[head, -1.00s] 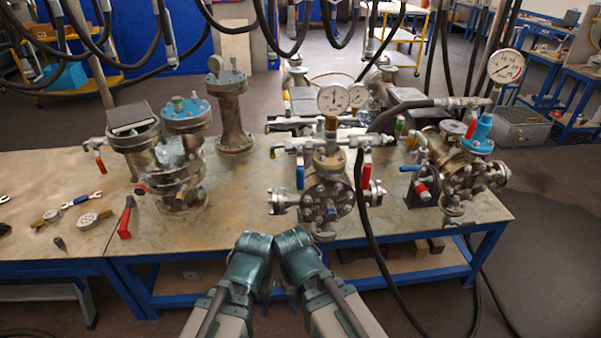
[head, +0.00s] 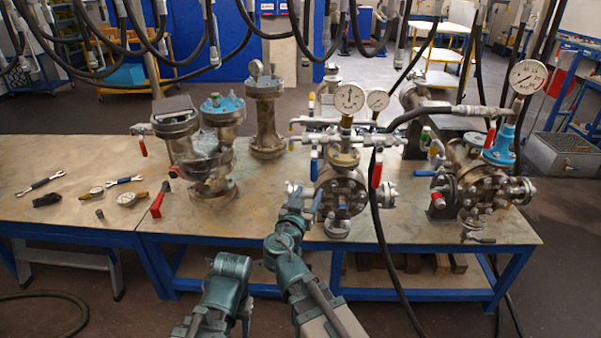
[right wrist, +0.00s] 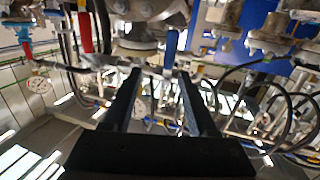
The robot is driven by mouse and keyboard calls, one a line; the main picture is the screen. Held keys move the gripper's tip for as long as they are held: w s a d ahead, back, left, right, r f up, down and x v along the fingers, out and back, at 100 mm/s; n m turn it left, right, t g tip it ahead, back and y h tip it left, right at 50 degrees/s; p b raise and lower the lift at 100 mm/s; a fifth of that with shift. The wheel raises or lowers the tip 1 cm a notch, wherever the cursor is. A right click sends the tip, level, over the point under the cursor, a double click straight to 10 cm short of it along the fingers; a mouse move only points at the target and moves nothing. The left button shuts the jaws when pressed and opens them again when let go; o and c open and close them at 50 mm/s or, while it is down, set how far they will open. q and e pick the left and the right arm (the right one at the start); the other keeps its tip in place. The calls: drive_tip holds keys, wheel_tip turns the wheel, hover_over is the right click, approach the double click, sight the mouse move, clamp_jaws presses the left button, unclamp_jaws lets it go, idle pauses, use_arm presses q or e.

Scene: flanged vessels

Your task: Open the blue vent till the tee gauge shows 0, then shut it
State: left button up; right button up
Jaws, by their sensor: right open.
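The blue vent lever (head: 314,168) hangs down from the left end of the pipework on the middle flanged vessel (head: 341,190). The tee gauge (head: 349,98), a round white dial, stands on top; its reading is too small to tell. My right gripper (head: 306,199) is open at the vessel's left front, just below the blue lever. In the right wrist view the blue lever (right wrist: 171,48) lies beyond the open fingertips (right wrist: 158,78), roughly in line with the gap. I cannot tell whether they touch it. My left gripper is out of view; only its arm shows.
A red lever (head: 377,170) hangs to the right of the blue one, with a black hose beside it. A second gauge (head: 377,100) stands behind. Another vessel with a blue-capped top (head: 501,143) is at right. Tools and a red-handled one (head: 160,199) lie at left.

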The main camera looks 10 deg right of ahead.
sight(313, 167)
drive_tip(key=shift+t+y, duration=0.4)
drive_tip(key=shift+t, duration=0.2)
drive_tip(key=x, duration=0.9)
drive_tip(key=a+r+x, duration=0.1)
drive_tip(key=x, duration=0.3)
drive_tip(key=shift+w+d, duration=0.15)
drive_tip(key=shift+w, duration=0.4)
clamp_jaws()
idle(0.4)
